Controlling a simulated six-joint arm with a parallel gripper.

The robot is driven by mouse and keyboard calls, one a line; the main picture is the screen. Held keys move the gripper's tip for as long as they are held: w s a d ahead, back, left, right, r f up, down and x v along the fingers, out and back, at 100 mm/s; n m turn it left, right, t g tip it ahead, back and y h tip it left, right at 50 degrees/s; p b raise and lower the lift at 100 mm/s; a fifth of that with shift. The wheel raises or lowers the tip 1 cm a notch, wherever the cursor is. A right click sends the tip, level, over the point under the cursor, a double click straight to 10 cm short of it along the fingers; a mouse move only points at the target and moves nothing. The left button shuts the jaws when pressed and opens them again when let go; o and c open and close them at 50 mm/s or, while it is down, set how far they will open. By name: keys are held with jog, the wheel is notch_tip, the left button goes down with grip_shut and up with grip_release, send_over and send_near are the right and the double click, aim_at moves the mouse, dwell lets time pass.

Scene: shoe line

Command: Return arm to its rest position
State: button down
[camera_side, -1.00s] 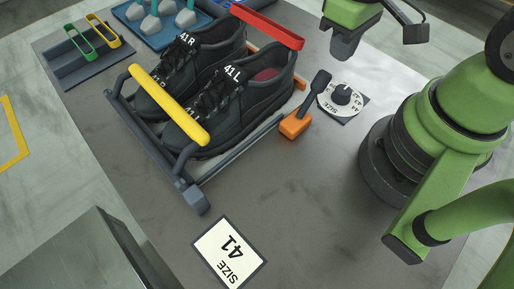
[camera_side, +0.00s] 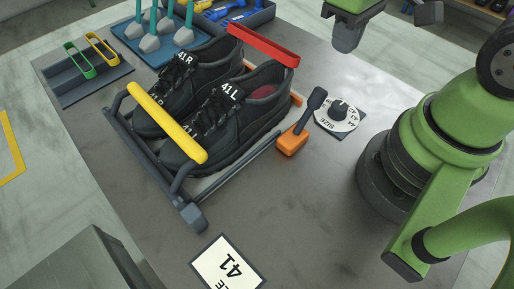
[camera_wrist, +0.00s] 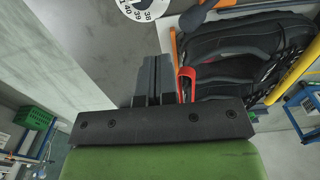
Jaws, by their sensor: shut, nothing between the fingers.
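My gripper (camera_side: 345,38) is at the top of the side view, above the far edge of the table. Its dark fingers are together and hold nothing. In the wrist view my gripper (camera_wrist: 154,82) shows its shut fingers pointing up over the table. The black shoes, marked 41 R (camera_side: 189,80) and 41 L (camera_side: 239,112), sit side by side in a frame with a yellow bar (camera_side: 166,121) across the front and a red bar (camera_side: 263,45) at the back. The gripper is apart from both, to the right of the red bar.
A size dial (camera_side: 340,115) and an orange-based lever (camera_side: 293,141) are right of the frame. A size 41 card (camera_side: 229,264) lies in front. Trays with green and yellow loops (camera_side: 81,62) and grey-tipped tools (camera_side: 149,43) stand at the back left.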

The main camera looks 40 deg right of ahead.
jog(key=s+a+r+m+t+y, duration=0.1)
jog(key=s+a+r+m+t, duration=0.1)
jog(key=r, duration=0.5)
jog(key=s+a+r+m+t+y, duration=0.1)
jog(key=s+a+r+m+t, duration=0.1)
jog(key=r+t, duration=0.3)
jog(key=v, duration=0.3)
jog(key=shift+a, duration=0.35)
jog(key=shift+r, duration=0.15)
